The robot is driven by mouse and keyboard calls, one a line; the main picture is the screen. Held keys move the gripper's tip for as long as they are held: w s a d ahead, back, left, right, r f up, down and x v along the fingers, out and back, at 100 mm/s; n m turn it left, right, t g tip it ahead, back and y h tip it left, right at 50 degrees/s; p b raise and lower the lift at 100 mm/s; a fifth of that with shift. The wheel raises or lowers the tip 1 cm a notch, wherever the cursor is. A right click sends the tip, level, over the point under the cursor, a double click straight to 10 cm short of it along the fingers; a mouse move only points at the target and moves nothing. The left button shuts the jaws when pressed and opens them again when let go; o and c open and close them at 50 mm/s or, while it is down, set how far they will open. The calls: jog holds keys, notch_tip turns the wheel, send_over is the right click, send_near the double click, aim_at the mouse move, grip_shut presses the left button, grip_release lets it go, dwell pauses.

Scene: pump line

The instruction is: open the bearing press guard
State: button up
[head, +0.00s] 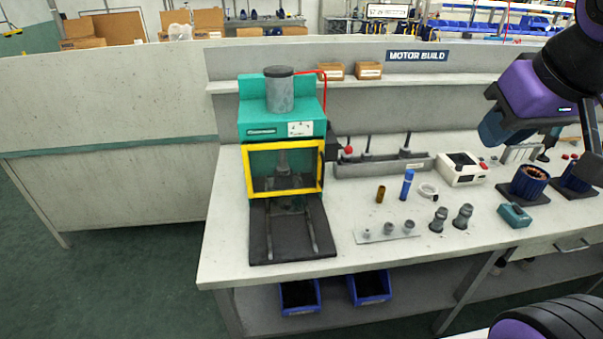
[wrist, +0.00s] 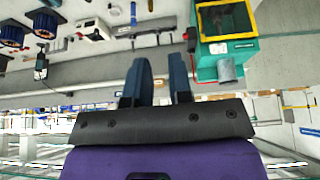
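The bearing press (head: 282,123) is a teal machine with a grey cylinder on top, at the left end of the bench. Its guard (head: 284,193) is a yellow-framed clear panel, upright across the front opening and apparently shut. A dark base plate with two rails (head: 289,240) lies before it. The press (wrist: 222,58) and guard (wrist: 230,37) also show, upside down, at the upper right of the wrist view. My gripper (wrist: 161,78) has two dark blue fingers apart with nothing between them. My arm is at the upper right of the head view, well away from the guard.
Left of the press is a pale partition (head: 110,110). To its right on the bench (head: 345,230) stand a grey rack (head: 380,168), a blue bottle (head: 407,185), a white device (head: 461,170), several grey parts and motor stators (head: 529,182). Blue bins (head: 370,287) sit below.

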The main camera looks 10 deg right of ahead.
jog(key=w+f+n+t, duration=0.1)
jog(key=w+f, duration=0.1)
jog(key=w, duration=0.6)
jog(key=w+f+n+t, duration=0.1)
jog(key=w+f+t, duration=0.15)
jog(key=w, duration=0.65)
jog(key=n+t+y, duration=0.5)
jog(key=t+y, duration=0.1)
jog(key=y, duration=0.4)
send_over(322, 185)
jog(key=f, duration=2.8)
jog(key=shift+w+f, duration=0.3)
grip_shut()
